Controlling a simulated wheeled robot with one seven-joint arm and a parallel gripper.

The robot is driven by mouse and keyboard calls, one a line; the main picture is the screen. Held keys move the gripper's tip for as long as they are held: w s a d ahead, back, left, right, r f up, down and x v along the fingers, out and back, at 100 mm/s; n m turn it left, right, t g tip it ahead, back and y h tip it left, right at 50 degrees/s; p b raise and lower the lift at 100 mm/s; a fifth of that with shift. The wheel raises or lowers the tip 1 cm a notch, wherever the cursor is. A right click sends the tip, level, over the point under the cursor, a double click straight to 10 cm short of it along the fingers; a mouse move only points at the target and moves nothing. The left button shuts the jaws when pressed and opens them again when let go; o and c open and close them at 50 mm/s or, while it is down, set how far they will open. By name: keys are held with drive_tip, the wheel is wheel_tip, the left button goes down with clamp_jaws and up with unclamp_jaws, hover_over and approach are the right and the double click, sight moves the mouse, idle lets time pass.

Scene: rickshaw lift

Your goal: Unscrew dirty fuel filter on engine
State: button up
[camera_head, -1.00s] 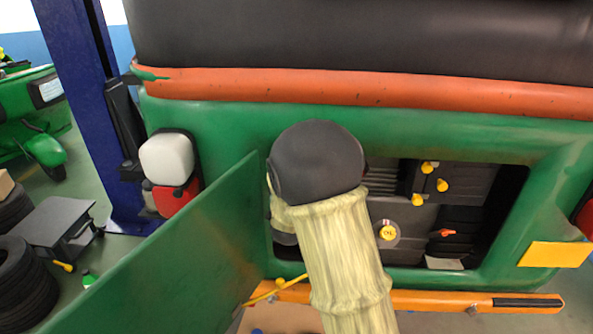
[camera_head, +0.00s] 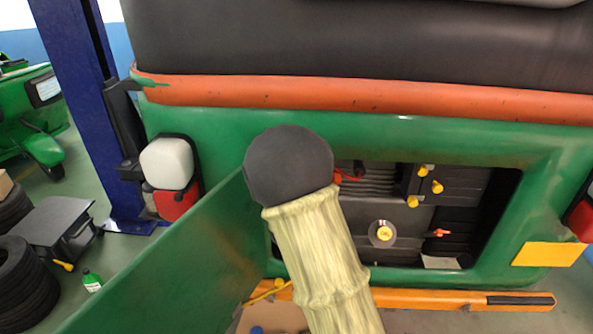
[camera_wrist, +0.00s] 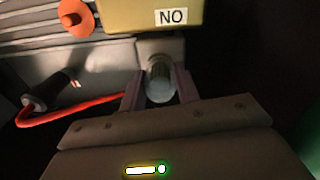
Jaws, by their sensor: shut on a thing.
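The fuel filter (camera_wrist: 160,80) shows in the wrist view as a small pale, rounded piece below a yellow box marked "NO" (camera_wrist: 150,16). My gripper (camera_wrist: 160,88) is shut on it, with one finger on each side. In the head view my arm's dark joint and pale sleeve cover the left part of the engine bay (camera_head: 400,220), so the filter and my fingers are hidden there. The engine shows yellow caps and a round yellow-centred cap (camera_head: 383,233) to the right of my arm.
An open green panel (camera_head: 165,255) stands to the left of my arm. A red cable (camera_wrist: 75,112) and an orange knob (camera_wrist: 76,17) lie left of the fingers. A blue lift post (camera_head: 85,110) stands at left. An orange bar (camera_head: 440,299) runs below the bay.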

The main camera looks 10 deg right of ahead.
drive_tip(key=shift+n, duration=0.3)
drive_tip(key=shift+n+p, duration=0.8)
drive_tip(key=shift+n, duration=1.1)
